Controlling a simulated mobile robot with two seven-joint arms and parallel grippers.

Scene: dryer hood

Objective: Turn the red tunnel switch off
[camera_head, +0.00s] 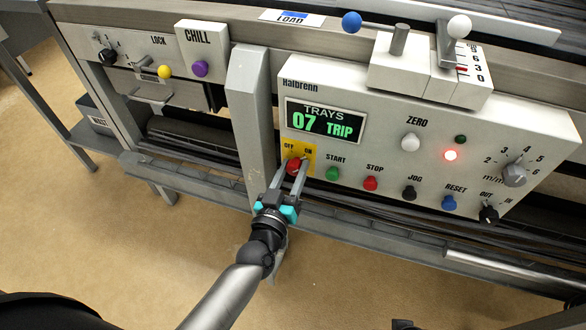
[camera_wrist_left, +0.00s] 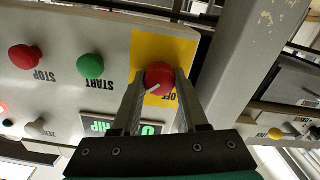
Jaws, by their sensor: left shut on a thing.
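The red tunnel switch (camera_head: 293,166) is a round knob on a yellow plate marked OFF on the left and ON on the right, at the lower left of the white Halbrenn panel. My left gripper (camera_head: 291,172) has its two fingers on either side of the knob and is shut on it. In the left wrist view the red knob (camera_wrist_left: 160,76) sits between the fingertips. Its white pointer line slants away from the OFF label, towards the ON side. The ON label is hidden by a finger there. My right gripper is not in view.
The green START button (camera_head: 333,173) is close on the right, then the red STOP button (camera_head: 371,183). A grey upright post (camera_head: 250,120) stands close on the left. The display (camera_head: 325,121) reads TRAYS 07 TRIP. A red lamp (camera_head: 450,155) is lit.

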